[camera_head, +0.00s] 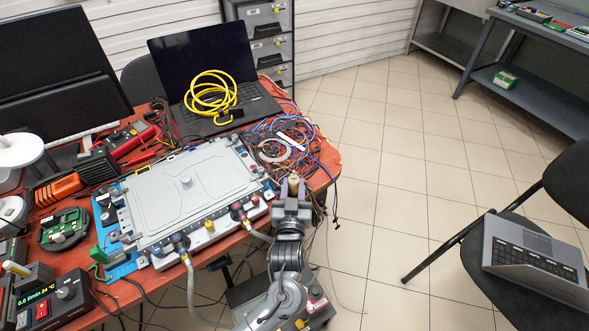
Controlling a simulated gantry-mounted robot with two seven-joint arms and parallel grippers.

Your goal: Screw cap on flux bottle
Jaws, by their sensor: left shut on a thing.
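My left gripper (292,194) is at the right edge of the red table, next to the grey metal plate's right corner. It is shut on a small pale object (293,179) whose top shows between the fingers. This may be the flux bottle or its cap; it is too small to tell which. Most of it is hidden by the fingers. I cannot make out a separate bottle or cap elsewhere with certainty. My right gripper is not in view.
The large grey plate (187,196) with hose fittings (179,240) fills the middle of the red table. Tangled wires (282,140) lie just behind my left gripper. A laptop (205,72) with a coiled yellow cable (211,94) stands behind. Tiled floor (400,160) is open to the right.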

